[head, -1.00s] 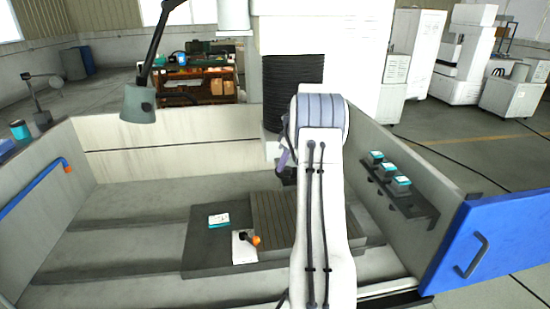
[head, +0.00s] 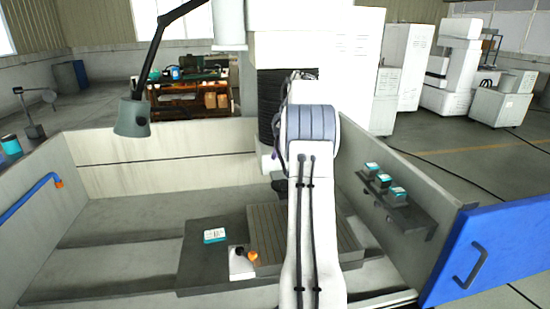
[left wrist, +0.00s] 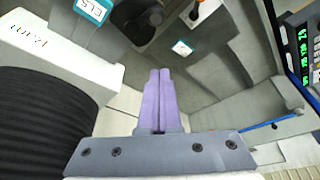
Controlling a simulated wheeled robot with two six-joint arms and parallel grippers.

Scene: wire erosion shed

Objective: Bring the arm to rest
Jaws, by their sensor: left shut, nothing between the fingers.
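My left arm rises through the middle of the head view, over the walled work tank (head: 165,158) of the machine. My left gripper (left wrist: 160,74) shows in the left wrist view with its two purple fingers side by side and touching, nothing between them. In the head view it is mostly hidden behind my own arm, near the dark ribbed column cover (head: 270,100). This cover also fills the left of the left wrist view (left wrist: 45,125). The fingers appear clear of the tank's contents. My right gripper is in neither view.
A dark plate (head: 200,255) in the tank carries a teal-and-white box (head: 215,236) and a white block with an orange knob (head: 240,262). Several small boxes sit on a wall shelf (head: 405,212) at right. A lamp (head: 132,118) hangs at left. A blue door (head: 490,245) stands open.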

